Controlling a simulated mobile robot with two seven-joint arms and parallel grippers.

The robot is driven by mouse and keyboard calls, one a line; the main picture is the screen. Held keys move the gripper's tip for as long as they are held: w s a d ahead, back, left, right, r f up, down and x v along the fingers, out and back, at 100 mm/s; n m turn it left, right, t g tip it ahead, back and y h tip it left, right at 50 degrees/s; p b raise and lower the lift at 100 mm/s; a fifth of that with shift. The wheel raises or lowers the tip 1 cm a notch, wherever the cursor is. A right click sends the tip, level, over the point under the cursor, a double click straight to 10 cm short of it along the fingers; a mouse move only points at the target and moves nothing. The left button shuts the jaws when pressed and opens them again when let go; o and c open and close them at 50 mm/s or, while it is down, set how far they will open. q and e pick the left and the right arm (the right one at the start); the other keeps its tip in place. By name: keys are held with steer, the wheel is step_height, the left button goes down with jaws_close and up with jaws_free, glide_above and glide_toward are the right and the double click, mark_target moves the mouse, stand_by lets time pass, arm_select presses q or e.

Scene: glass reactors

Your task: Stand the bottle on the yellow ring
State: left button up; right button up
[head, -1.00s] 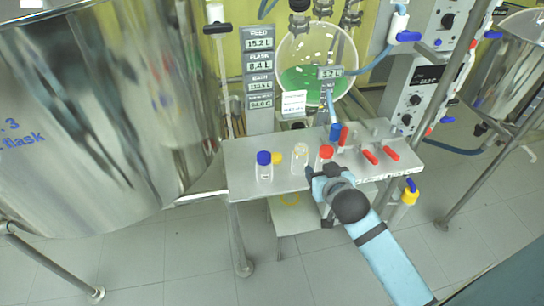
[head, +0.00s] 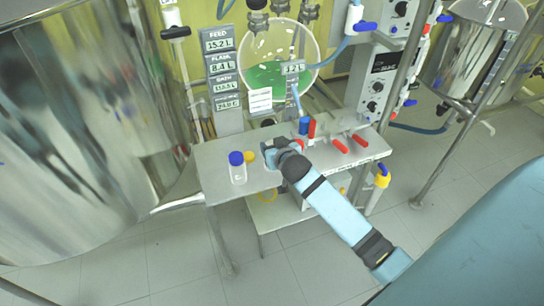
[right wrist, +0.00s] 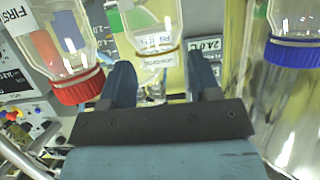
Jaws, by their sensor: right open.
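An uncapped clear bottle (right wrist: 158,35) shows in the right wrist view with a pale yellowish band at its neck. My right gripper (right wrist: 161,75) is open, with one finger on each side of that bottle's neck area; I cannot tell whether they touch it. In the head view my right gripper (head: 270,150) is over the steel bench and hides this bottle. My left gripper is not in view.
A blue-capped bottle (head: 237,168) stands left on the bench (head: 215,165), with a yellow object (head: 249,156) beside it. A red-capped bottle (right wrist: 75,60) is close to the gripper in the wrist view. Red-handled valves (head: 340,145) are at right. A large steel vessel (head: 80,140) is at left.

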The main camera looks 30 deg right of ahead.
steer(key=shift+x, duration=1.1)
jaws_close()
